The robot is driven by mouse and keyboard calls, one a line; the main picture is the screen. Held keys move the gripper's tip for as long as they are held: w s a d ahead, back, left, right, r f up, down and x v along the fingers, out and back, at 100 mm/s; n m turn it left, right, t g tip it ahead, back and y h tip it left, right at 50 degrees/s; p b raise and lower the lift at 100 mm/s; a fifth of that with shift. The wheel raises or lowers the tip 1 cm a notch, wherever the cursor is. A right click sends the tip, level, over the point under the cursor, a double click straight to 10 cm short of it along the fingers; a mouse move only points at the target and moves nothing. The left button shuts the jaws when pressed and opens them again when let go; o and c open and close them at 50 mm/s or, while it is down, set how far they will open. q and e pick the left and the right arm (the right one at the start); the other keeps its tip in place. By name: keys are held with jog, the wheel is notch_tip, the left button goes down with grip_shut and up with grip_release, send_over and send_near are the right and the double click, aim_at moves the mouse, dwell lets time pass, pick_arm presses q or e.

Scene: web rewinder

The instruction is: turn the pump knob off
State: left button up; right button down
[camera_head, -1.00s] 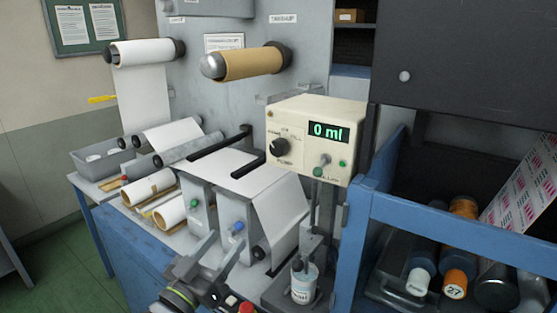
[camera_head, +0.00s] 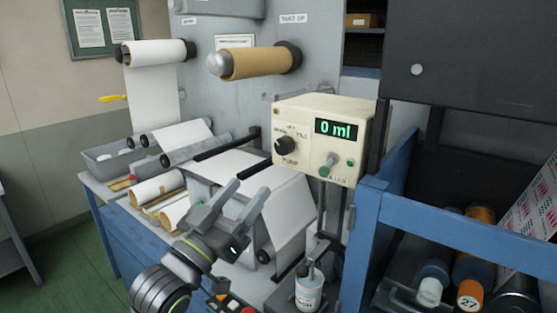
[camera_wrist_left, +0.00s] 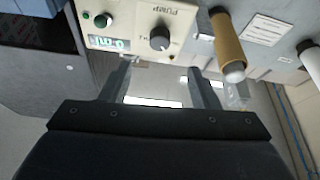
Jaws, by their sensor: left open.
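The pump box (camera_head: 318,150) is a cream unit with a green display reading 0 ml. Its black pump knob (camera_head: 286,146) is on the left of the front face. In the left wrist view the knob (camera_wrist_left: 160,38) shows beyond the open fingers (camera_wrist_left: 160,80), with the box upside down. My right gripper is not in view.
A bottle (camera_head: 308,292) stands below the pump box. Paper rolls and a web (camera_head: 285,210) lie behind the left gripper. A brown roll (camera_head: 255,63) sticks out above left of the box.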

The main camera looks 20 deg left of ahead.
aim_at(280, 150)
pick_arm(q)
jog(key=p+x, duration=0.3)
jog(key=x, duration=0.7)
jog(key=shift+d+r, duration=0.1)
jog(key=shift+r, duration=0.1)
jog(key=shift+w+d+r+p, duration=0.1)
jog(key=shift+w+p, duration=0.1)
jog(key=shift+w, duration=0.15)
jog(key=shift+w+d+r+p, duration=0.1)
jog(key=shift+w+p, duration=0.05)
jog(key=shift+w, duration=0.2)
jog(key=c, duration=0.9)
jog(key=shift+c, duration=0.3)
